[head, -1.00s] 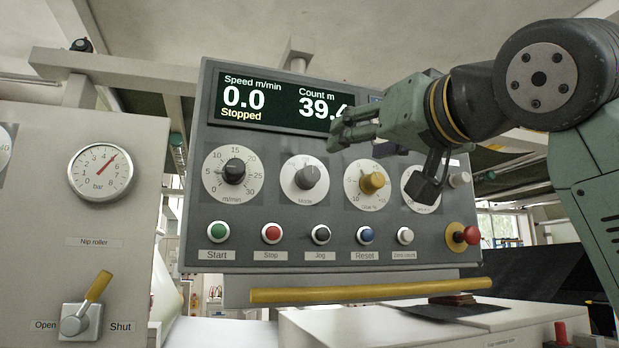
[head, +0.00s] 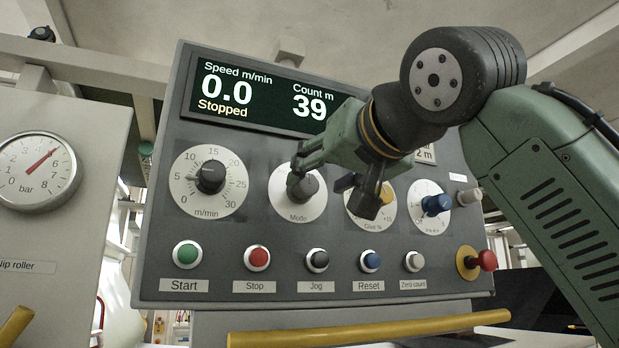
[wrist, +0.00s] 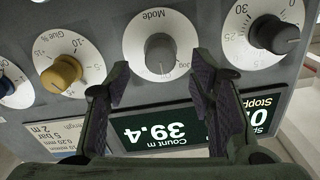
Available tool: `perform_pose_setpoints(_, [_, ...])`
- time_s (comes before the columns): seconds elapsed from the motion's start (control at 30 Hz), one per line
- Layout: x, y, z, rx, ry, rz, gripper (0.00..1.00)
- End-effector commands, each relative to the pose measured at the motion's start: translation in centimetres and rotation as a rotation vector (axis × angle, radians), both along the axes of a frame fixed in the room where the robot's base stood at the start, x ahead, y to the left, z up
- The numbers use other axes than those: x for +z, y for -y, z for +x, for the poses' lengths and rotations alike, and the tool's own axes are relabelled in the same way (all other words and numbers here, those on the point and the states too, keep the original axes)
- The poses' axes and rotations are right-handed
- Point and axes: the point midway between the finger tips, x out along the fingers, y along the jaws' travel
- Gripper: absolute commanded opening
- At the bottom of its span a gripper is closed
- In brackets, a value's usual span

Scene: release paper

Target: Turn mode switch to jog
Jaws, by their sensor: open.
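The mode switch is a dark grey knob on a white round dial (head: 281,201) marked "Mode", in the lower middle of the panel. In the head view my fingers partly cover the knob (head: 311,188). In the wrist view the same knob (wrist: 160,48) shows upside down, ahead of and between my fingertips, with part of a "Jog" mark beside it. My gripper (head: 297,182) is open at the knob, its fingers (wrist: 160,80) spread to either side and empty. I cannot tell whether a finger touches the knob.
The black speed knob (head: 210,178) is left of the mode dial. The yellow glue knob (head: 388,194) and a blue knob (head: 436,205) are to the right. Several push buttons, including the black Jog button (head: 317,261), line the panel below. The display (head: 250,95) reads "Stopped".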

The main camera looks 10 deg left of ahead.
Motion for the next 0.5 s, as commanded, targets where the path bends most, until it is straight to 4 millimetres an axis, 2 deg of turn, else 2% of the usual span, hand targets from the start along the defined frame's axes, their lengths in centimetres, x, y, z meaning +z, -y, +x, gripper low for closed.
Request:
perform_pose_setpoints(0.2, [0.2,-1.8,2.7,0.000,0.001,-0.001,0.49])
perform_pose_setpoints(0.5, [0.0,-2.4,3.7,0.001,0.002,0.000,0.49])
